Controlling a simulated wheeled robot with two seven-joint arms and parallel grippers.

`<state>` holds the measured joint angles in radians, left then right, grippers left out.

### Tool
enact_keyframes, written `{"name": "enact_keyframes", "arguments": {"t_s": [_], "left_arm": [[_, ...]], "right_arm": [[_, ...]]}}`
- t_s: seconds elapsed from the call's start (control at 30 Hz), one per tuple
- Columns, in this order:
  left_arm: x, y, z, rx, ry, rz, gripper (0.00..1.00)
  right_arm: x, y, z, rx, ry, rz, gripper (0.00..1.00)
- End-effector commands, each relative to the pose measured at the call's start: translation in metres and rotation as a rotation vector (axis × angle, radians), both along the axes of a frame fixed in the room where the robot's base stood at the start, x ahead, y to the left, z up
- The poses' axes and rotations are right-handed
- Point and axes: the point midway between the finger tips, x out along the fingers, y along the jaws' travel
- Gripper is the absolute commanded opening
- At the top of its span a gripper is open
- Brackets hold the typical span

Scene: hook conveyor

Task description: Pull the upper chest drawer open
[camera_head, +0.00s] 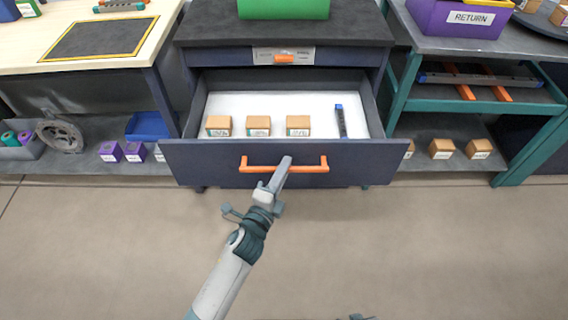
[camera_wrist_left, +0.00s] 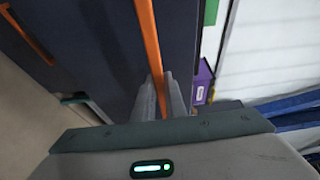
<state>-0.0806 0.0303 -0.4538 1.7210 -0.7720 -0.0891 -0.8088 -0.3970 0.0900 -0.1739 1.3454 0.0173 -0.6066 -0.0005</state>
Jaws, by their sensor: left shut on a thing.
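The chest's dark blue drawer (camera_head: 215,165) is pulled well out, with its white inside showing. Its orange bar handle (camera_head: 310,169) runs across the front. My left gripper (camera_head: 283,170) is shut on this handle near its middle. In the left wrist view, the handle (camera_wrist_left: 149,40) runs between the two grey fingers of the gripper (camera_wrist_left: 163,98). Another orange handle (camera_wrist_left: 28,35) shows there on a blue front at the left. My right gripper is not seen; only a small dark piece shows at the head view's bottom edge.
Inside the drawer lie orange-brown boxes (camera_head: 259,126) and a dark blue-tipped bar (camera_head: 340,121). A labelled strip (camera_head: 283,56) crosses the chest above. A workbench (camera_head: 150,62) stands left and a teal-framed shelf (camera_head: 400,90) right. The floor (camera_head: 400,250) in front is clear.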

Motion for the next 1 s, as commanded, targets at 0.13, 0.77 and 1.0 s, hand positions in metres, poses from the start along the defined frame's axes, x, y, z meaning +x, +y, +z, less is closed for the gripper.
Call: {"name": "enact_keyframes", "arguments": {"t_s": [0.13,0.77,1.0], "left_arm": [[0.000,0.000,0.000,0.000,0.000,0.000,0.00],[-0.007,0.003,-0.001,0.000,0.001,0.000,0.30],[-0.034,0.014,-0.002,0.001,0.002,0.000,0.30]], "right_arm": [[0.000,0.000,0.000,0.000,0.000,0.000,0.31],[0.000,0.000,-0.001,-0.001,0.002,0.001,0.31],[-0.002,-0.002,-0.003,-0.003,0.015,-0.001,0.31]]}}
